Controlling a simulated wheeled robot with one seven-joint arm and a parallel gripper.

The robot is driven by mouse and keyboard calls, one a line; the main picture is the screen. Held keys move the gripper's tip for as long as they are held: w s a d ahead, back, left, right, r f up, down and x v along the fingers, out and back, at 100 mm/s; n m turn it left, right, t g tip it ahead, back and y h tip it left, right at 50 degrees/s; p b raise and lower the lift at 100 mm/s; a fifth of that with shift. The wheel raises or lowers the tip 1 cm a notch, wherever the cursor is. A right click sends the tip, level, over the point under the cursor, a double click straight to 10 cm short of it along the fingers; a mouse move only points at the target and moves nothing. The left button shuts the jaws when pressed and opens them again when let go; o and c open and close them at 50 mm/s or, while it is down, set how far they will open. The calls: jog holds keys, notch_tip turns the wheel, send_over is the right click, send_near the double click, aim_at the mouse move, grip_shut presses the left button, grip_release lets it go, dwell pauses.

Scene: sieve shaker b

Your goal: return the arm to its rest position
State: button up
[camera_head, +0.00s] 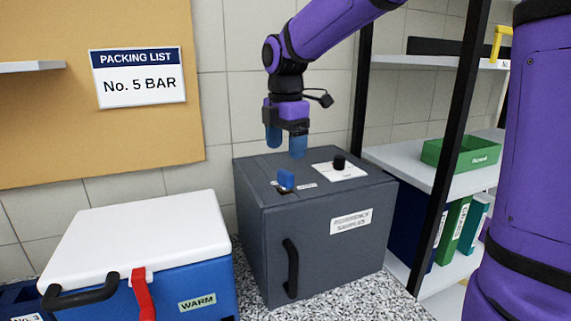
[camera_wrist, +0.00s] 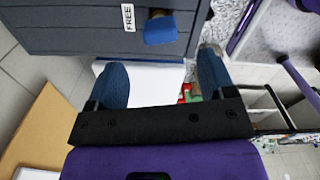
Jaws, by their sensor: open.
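My purple arm reaches in from the upper right in the head view. My gripper (camera_head: 286,146) points down above the dark grey cabinet (camera_head: 310,235), with its two blue fingers apart and nothing between them. In the wrist view my gripper (camera_wrist: 168,75) also shows its fingers spread wide. A blue knob or lever (camera_head: 286,179) stands on the cabinet top, below and apart from the fingers. It also shows in the wrist view as a blue block (camera_wrist: 160,31) beside a label reading FREE (camera_wrist: 128,17).
A black knob (camera_head: 339,162) on a white plate stands on the cabinet top. A blue cooler with a white lid (camera_head: 140,238) marked WARM is at the left. A shelf rack post (camera_head: 447,130) and a green tray (camera_head: 462,153) are at the right. A packing list (camera_head: 138,78) hangs behind.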

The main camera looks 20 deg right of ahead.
jog(key=shift+r, duration=1.15)
jog(key=shift+s, duration=0.1)
jog(key=s+d+f+m+t, duration=0.1)
jog(key=s+d+m+t, duration=0.1)
jog(key=s+m, duration=0.8)
jog(key=s+d+f+m+t, duration=0.1)
jog(key=s+d+m+t, duration=0.2)
jog(key=s+m, duration=0.7)
jog(key=s+d, duration=0.2)
jog(key=s, duration=0.2)
jog(key=shift+s+m, duration=0.4)
jog(key=shift+f, duration=0.1)
jog(key=shift+c, duration=0.4)
